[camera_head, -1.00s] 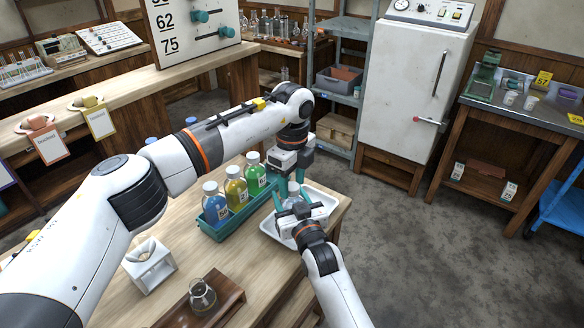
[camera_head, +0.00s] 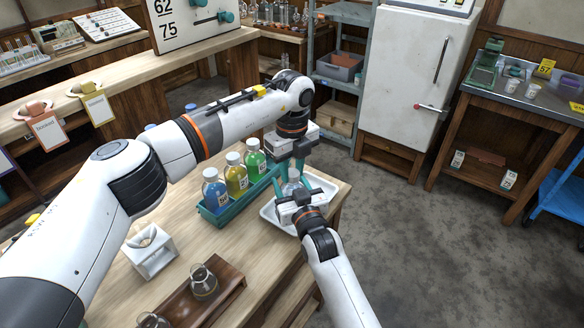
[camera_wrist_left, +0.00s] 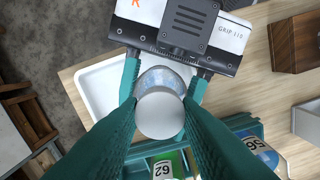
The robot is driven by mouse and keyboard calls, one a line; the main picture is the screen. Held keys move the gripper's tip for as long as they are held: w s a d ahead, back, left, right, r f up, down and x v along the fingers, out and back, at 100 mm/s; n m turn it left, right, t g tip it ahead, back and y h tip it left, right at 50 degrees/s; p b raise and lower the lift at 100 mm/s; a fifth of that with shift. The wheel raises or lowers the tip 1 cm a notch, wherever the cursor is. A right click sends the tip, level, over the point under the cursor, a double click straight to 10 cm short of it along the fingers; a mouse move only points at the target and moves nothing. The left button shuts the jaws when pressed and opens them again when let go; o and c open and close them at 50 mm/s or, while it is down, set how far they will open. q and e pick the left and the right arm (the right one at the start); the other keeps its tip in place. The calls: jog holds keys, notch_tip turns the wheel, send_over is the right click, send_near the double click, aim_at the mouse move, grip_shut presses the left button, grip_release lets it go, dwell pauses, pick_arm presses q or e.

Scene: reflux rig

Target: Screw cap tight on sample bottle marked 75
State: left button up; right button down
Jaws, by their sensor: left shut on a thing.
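A clear sample bottle (camera_head: 293,188) with a pale grey cap (camera_wrist_left: 160,114) stands between my two grippers, over the white tray (camera_head: 322,184). Its number label is hidden. My left gripper (camera_head: 290,174) comes from above; in the left wrist view its teal fingers (camera_wrist_left: 160,106) are on either side of the cap and shut on it. My right gripper (camera_head: 294,184) reaches from the front; its fingers lie along both sides of the bottle's clear body (camera_wrist_left: 162,79) and appear to hold it. Cap and bottle look in line; whether the threads are engaged cannot be seen.
A teal rack (camera_head: 232,209) beside the tray holds blue (camera_head: 215,195), yellow (camera_head: 236,180) and green (camera_head: 255,164) bottles. A white holder (camera_head: 150,250) and a wooden stand with a flask (camera_head: 203,283) are nearer. A board (camera_head: 190,20) shows 62 and 75.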

pick_arm(q)
jog(key=m, duration=1.1)
jog(key=shift+m, duration=0.4)
jog(key=m, duration=0.4)
jog(key=shift+m, duration=0.3)
jog(key=m, duration=1.4)
jog(key=shift+f, duration=0.1)
jog(key=o, duration=1.1)
jog(key=shift+o, duration=0.2)
notch_tip(320, 180, up, 12)
